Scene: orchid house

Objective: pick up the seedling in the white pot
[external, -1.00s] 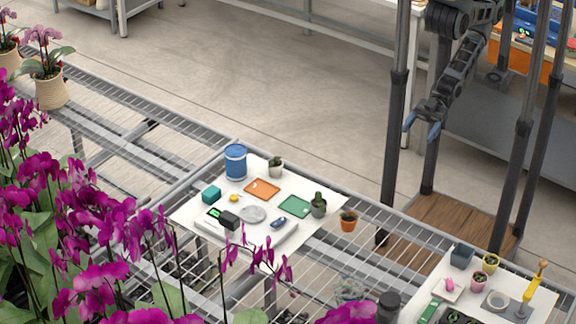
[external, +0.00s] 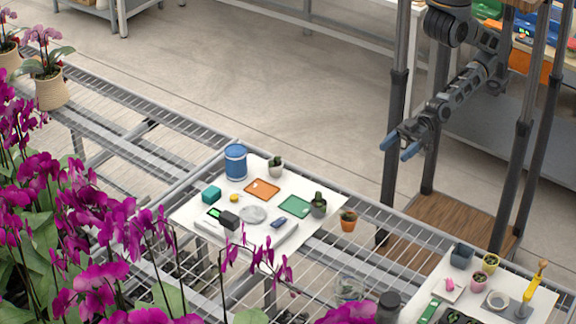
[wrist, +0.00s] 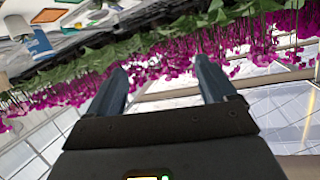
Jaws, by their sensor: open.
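The seedling in the white pot (external: 276,167) stands upright at the back edge of the white sheet on the bench, right of the blue canister. My gripper (external: 398,146) is open and empty, in the air to the right of the bench sheet and well apart from the pot. In the wrist view my gripper (wrist: 166,82) shows two blue fingers spread apart with nothing between them. I cannot make out the white pot in the wrist view.
On the white sheet (external: 185,215) stand a blue canister (external: 235,163), a dark potted plant (external: 318,206), orange and green trays and a scale. A terracotta pot (external: 348,221) stands on the slats. Magenta orchids (external: 90,230) fill the near left. A post (external: 398,100) stands beside my arm.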

